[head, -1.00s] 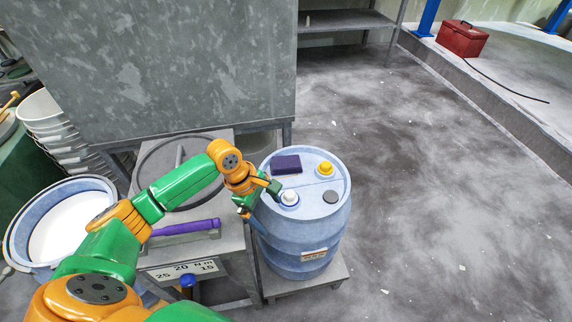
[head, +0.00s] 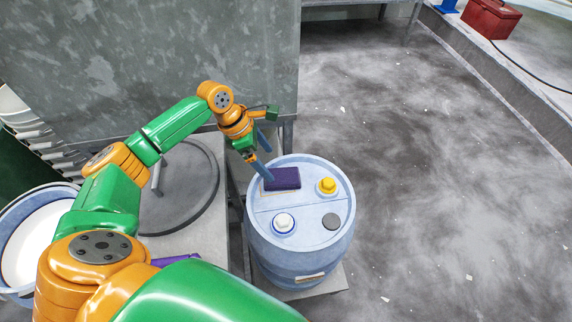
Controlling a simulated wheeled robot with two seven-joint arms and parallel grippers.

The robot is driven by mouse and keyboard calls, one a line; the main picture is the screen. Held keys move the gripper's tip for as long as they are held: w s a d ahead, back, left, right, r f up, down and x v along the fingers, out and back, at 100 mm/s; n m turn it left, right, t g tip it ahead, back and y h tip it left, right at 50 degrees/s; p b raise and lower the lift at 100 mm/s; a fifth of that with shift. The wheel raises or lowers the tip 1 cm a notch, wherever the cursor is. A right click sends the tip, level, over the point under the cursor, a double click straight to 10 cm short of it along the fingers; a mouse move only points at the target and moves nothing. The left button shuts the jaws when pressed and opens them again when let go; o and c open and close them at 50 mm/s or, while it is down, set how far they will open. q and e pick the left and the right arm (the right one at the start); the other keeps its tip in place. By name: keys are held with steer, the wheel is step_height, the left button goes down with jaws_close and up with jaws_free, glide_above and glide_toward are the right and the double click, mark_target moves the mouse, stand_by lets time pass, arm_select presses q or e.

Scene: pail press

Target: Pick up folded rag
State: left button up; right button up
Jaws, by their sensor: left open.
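The folded rag (head: 284,179) is a flat dark purple rectangle. It lies on the top of a light blue drum (head: 262,222), toward the back left of the lid. My left gripper (head: 268,158) is open, with its two blue-grey fingers pointing down at the rag's back left side. One fingertip overlaps the rag's left end in the head view; I cannot tell whether it touches. Nothing shows between the fingers. My right gripper is not in view.
A grey metal cabinet (head: 150,60) stands behind. Open floor lies to the right.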

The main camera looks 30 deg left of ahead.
mark_target(278, 176)
arm_select(q)
steer(key=d+f, duration=0.2)
steer(key=f, duration=0.1)
steer(key=f+b, duration=0.1)
steer(key=f, duration=0.1)
steer(key=shift+s+d, duration=0.1)
steer(key=shift+d, duration=0.3)
steer(key=shift+w+f, duration=0.2)
steer(key=shift+f, duration=0.1)
steer(key=shift+r, duration=0.1)
steer(key=c, duration=1.3)
steer(key=shift+r+p, duration=0.5)
steer(key=shift+r, duration=1)
steer(key=s+a+r, duration=0.4)
steer(key=a+r, duration=0.6)
steer(key=a, duration=0.3)
steer(key=shift+s, duration=0.4)
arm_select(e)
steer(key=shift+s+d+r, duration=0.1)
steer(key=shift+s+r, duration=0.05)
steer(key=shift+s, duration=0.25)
